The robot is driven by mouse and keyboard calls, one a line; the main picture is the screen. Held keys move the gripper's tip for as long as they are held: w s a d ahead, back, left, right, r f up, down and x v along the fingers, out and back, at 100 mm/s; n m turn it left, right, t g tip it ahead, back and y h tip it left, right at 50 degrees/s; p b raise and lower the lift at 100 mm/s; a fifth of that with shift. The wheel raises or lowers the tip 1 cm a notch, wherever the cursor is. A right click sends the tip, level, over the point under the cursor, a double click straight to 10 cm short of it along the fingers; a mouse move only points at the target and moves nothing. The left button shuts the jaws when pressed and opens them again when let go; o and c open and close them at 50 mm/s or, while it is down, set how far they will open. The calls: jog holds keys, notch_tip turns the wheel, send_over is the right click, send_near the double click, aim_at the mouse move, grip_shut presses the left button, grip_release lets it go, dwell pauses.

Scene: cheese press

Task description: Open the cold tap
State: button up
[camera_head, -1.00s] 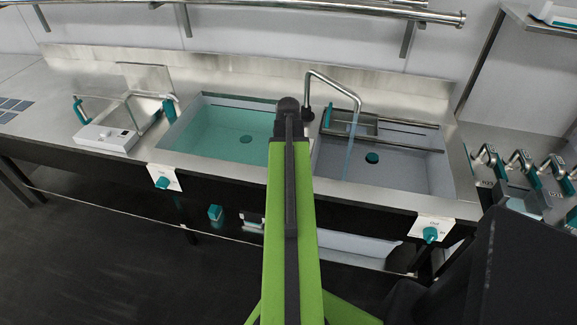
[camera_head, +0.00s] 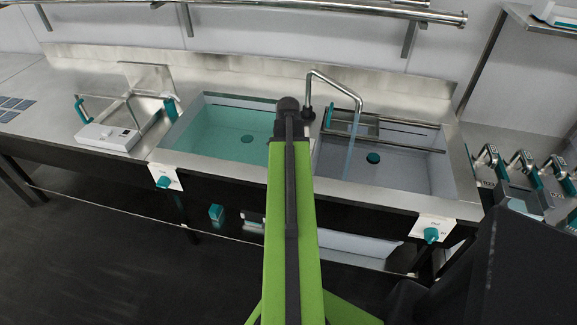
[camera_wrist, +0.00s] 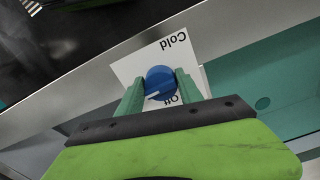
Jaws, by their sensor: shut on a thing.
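The cold tap is a round blue knob (camera_wrist: 161,82) with a short white mark, on a white plate (camera_wrist: 130,66) lettered "Cold" and "Off" in the wrist view. The lettering appears upside down. My gripper (camera_wrist: 162,86) has its two teal fingers shut on the knob, one on each side. The white mark sits low on the knob, near the "Off" lettering. In the head view the green arm hides the knob and the gripper. A curved steel faucet (camera_head: 333,84) stands behind the right basin, with a bluish stream (camera_head: 351,145) below its spout.
The left basin (camera_head: 220,120) holds greenish liquid; the right basin (camera_head: 400,175) looks grey. Teal knobs on white plates are on the front edge at left (camera_head: 163,182) and right (camera_head: 431,235). A steel box with a white panel (camera_head: 107,137) stands at left.

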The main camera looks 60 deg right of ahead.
jog(key=shift+m, duration=0.4)
jog(key=o, duration=1.4)
jog(key=shift+c, duration=0.2)
notch_tip(320, 180, up, 17)
jog(key=p, duration=1.7)
jog(key=shift+r, duration=0.15)
jog(key=shift+w, duration=0.1)
